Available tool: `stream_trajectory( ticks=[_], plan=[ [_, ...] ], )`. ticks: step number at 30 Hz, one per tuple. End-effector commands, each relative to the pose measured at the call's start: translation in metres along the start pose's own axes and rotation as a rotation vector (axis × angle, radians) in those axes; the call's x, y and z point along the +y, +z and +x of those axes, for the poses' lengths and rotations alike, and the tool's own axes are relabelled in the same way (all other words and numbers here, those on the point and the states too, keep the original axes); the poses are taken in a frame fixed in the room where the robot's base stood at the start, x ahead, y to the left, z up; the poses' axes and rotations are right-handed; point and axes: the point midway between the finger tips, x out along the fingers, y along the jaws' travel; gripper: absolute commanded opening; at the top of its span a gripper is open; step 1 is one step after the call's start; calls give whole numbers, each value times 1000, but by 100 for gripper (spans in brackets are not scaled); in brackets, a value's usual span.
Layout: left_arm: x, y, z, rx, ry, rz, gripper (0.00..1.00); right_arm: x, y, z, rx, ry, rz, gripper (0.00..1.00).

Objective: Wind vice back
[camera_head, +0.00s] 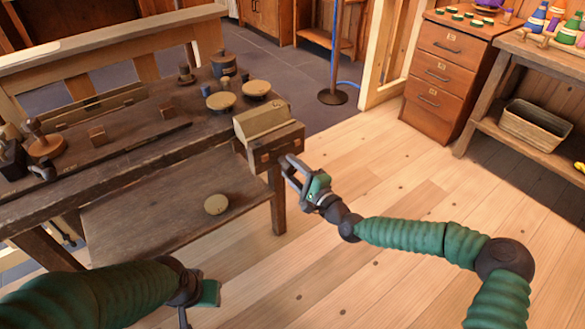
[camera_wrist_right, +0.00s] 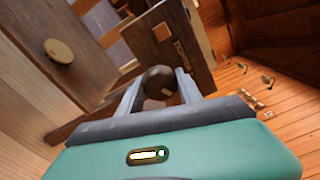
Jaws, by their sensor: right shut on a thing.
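The wooden vice (camera_head: 276,149) is at the right end of the workbench, with its wooden jaw also in the wrist view (camera_wrist_right: 188,45). A dark round knob (camera_wrist_right: 158,80) sits at the jaw's outer face. My right gripper (camera_head: 287,164) is at the front of the vice, and in the wrist view its two fingers are on either side of the knob, shut on it. The rest of the vice screw is hidden. My left gripper (camera_head: 198,297) is low in the head view, away from the vice, and its fingers are mostly hidden.
A tan block (camera_head: 262,119) lies on top at the vice. The workbench (camera_head: 140,148) holds round lids, a stamp-like tool and small blocks. A round disc (camera_head: 216,204) lies on the lower shelf. Drawers (camera_head: 440,65) and a basket (camera_head: 535,125) stand at right. Floor between is clear.

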Motion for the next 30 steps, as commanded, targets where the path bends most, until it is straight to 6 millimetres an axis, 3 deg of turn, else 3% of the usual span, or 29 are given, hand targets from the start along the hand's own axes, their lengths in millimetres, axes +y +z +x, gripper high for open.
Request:
stream_trajectory(
  ticks=[30],
  plan=[
    [0, -5, -22, 0, 0, 0, 36, 2, 2, 2, -5, 2, -966, 2]
  ],
)
